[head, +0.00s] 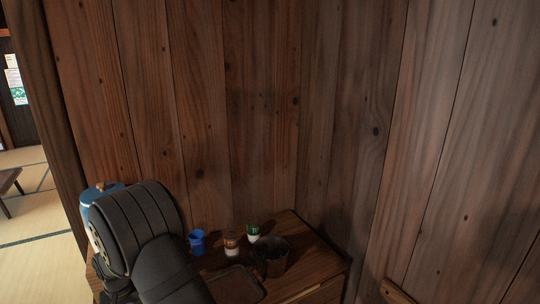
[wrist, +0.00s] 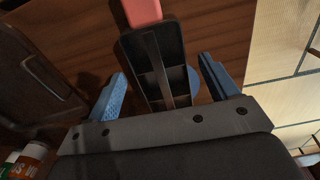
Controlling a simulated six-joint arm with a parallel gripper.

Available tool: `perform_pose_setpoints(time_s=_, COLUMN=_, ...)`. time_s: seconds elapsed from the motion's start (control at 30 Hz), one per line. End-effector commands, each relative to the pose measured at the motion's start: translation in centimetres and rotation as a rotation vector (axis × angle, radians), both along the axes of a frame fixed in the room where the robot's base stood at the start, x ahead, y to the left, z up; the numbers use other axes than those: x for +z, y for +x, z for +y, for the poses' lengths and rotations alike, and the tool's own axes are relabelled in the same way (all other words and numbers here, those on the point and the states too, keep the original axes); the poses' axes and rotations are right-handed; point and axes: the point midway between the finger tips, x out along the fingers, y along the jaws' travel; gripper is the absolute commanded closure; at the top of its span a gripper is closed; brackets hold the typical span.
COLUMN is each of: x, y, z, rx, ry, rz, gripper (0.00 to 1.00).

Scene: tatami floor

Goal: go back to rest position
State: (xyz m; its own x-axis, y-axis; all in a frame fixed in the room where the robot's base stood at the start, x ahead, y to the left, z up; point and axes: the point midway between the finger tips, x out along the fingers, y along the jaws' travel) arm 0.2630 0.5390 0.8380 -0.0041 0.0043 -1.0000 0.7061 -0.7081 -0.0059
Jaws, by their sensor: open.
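My gripper (wrist: 164,68) shows in the wrist view with its two blue fingers spread apart. A long black object (wrist: 150,62) with hollow sections and a pinkish-red end (wrist: 142,12) lies between and beyond the fingers. Gaps show between it and each finger. Part of a round blue thing (wrist: 193,82) shows behind it, near the right finger. In the head view my black arm fills the lower left and the gripper is hidden.
The wooden cabinet (head: 312,257) holds a blue cup (head: 196,242), an orange-and-white can (head: 231,244), a green-and-white can (head: 253,233), a dark bucket (head: 271,257) and a dark tray (head: 236,285). A blue container (head: 97,191) stands behind my arm. Plank walls close the back and right.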

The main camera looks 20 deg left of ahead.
Motion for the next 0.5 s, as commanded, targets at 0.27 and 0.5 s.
perform_pose_setpoints(time_s=0.27, x=2.7, y=0.0, z=0.0, rx=0.0, ry=0.001, rz=0.0, gripper=0.2)
perform_pose_setpoints(time_s=0.5, x=2.9, y=0.0, z=0.0, rx=0.0, ry=0.001, rz=0.001, gripper=0.2)
